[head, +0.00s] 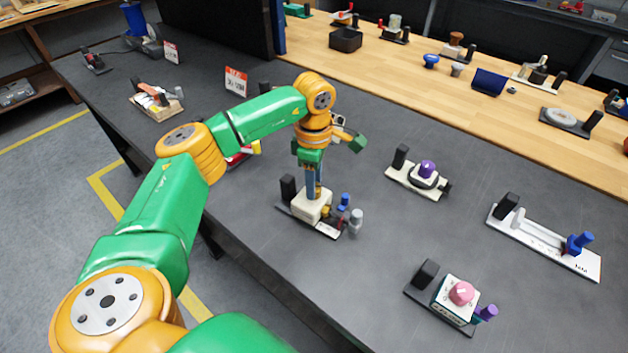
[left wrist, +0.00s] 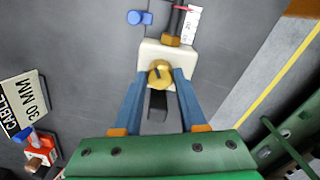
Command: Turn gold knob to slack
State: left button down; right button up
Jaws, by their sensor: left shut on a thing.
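The gold knob (left wrist: 160,73) shows in the left wrist view, on top of a white block-shaped valve body (left wrist: 150,52). My left gripper (left wrist: 160,80) points down at it, with one blue finger on each side of the knob, shut on it. In the head view my left gripper (head: 314,188) reaches down onto the white valve body (head: 311,207), and the knob is hidden behind the fingers. The valve stands on a plate with a black upright block (head: 288,187) at its left. My right gripper is not in view.
Blue and grey fittings (head: 345,212) stand just right of the valve. A purple-knob unit (head: 427,169), a pink-knob unit (head: 461,293) and a white unit with a blue handle (head: 579,243) stand farther right on the dark table. Bare tabletop lies between them.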

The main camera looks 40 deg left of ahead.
pick_arm(q)
jog(key=n, duration=0.4)
jog(key=shift+n, duration=2.2)
jog(key=shift+c, duration=2.3)
grip_release()
notch_tip(320, 180, up, 7)
jog(key=shift+r+b, duration=0.1)
jog(key=shift+b, duration=0.55)
